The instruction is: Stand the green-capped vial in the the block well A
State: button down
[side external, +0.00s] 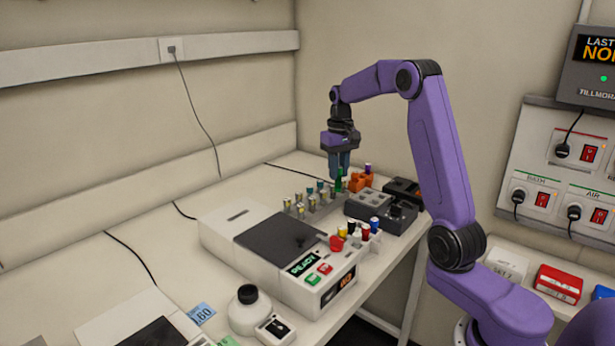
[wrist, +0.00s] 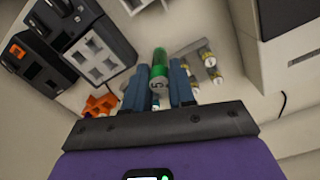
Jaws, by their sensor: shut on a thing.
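My gripper (side external: 340,170) points down over the bench, its blue fingers shut on the green-capped vial (side external: 339,182). In the wrist view my gripper (wrist: 159,82) has the vial (wrist: 158,66) between its two fingers, green end outward. A grey block with square openings (side external: 369,203) is just to the right of the held vial in the side view; it also shows at the upper left of the wrist view (wrist: 92,57). I cannot read a letter on any well. The vial's lower end is partly hidden in the side view by nearby vials.
A rack of several capped vials (side external: 312,208) stands close left of my gripper. An orange holder (side external: 360,181) is behind it. A dark device (side external: 398,211) adjoins the grey block. Several coloured-cap vials (side external: 366,231) stand in front. A white machine (side external: 285,255) fills the bench's middle.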

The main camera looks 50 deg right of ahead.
jog(key=s+d+f+m, duration=0.1)
jog(key=s+d+m, duration=0.35)
jog(key=d, duration=0.75)
jog(key=shift+n, duration=0.95)
jog(key=shift+s+a+f, duration=0.1)
jog(key=shift+s+f, duration=0.1)
jog(key=shift+f, duration=0.65)
jog(key=shift+s+d+f, duration=0.1)
jog(key=shift+s+f, duration=0.05)
jog(key=shift+f, duration=0.7)
jog(key=shift+s+a+f, duration=0.1)
jog(key=shift+s+f, duration=0.1)
jog(key=shift+f, duration=0.65)
jog(key=shift+f, duration=1.8)
jog(key=c, duration=0.9)
grip_release()
jog(key=shift+o, duration=0.2)
jog(key=shift+r, duration=0.1)
notch_tip(320, 180, up, 7)
